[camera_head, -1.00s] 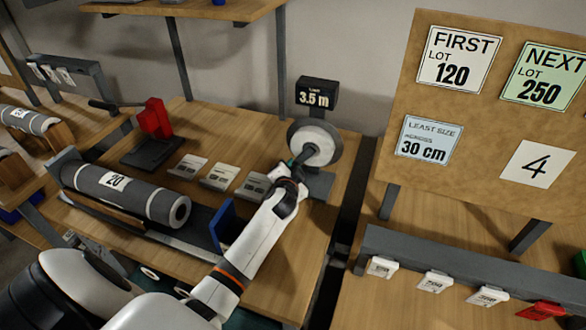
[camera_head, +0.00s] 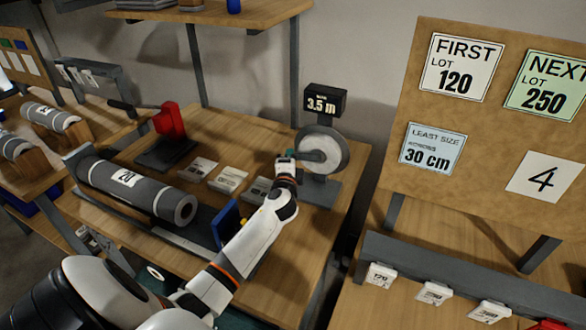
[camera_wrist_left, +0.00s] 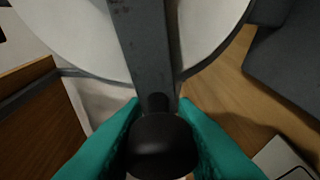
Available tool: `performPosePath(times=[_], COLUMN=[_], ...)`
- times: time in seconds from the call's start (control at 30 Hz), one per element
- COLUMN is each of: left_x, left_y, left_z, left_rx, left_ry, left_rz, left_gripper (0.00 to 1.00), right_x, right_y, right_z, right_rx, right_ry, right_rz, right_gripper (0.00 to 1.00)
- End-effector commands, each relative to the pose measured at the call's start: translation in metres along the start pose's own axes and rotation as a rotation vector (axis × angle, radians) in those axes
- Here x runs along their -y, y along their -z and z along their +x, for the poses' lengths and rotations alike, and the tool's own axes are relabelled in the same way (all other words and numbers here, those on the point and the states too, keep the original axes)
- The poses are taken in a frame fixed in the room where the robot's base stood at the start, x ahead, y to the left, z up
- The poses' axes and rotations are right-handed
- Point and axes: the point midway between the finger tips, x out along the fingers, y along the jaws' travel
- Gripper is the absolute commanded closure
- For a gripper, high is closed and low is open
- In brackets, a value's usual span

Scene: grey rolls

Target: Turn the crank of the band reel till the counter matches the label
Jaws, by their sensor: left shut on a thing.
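The band reel (camera_head: 333,150) is a pale disc with a dark rim, standing upright on a grey base at the back of the bench. The counter (camera_head: 325,103) above it reads 3.5 m. My left gripper (camera_head: 287,158) is at the reel's left side. In the left wrist view, its teal fingers (camera_wrist_left: 160,135) are shut around the black crank knob (camera_wrist_left: 162,148). The grey crank arm (camera_wrist_left: 148,50) runs up from the knob across the pale disc. In the head view my gripper hides the knob. My right gripper is not in view.
A grey roll (camera_head: 135,188) labelled 20 lies left of my arm. Several small label cards (camera_head: 228,179) lie between the roll and the reel. A red clamp-like block (camera_head: 169,121) stands behind. A signboard (camera_head: 480,200) with LOT 120 and LOT 250 stands at right.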

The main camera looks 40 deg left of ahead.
Motion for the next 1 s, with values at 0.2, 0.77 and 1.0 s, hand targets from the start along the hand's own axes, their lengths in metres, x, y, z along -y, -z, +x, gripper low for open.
performPosePath(times=[0.2, 0.77, 1.0], left_x=[-0.015, -0.054, -0.067], left_y=[0.001, -0.011, -0.021], left_z=[0.0, -0.007, -0.011], left_rx=[-0.009, -0.038, -0.052], left_ry=[-0.072, -0.249, -0.324], left_rz=[0.197, 0.699, 0.913], left_gripper=[1.0, 1.0, 1.0], right_x=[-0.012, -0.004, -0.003], right_y=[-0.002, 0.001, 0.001], right_z=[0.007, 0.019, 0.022], right_rx=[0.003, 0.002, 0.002], right_ry=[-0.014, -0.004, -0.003], right_rz=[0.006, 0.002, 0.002], right_gripper=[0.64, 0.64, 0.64])
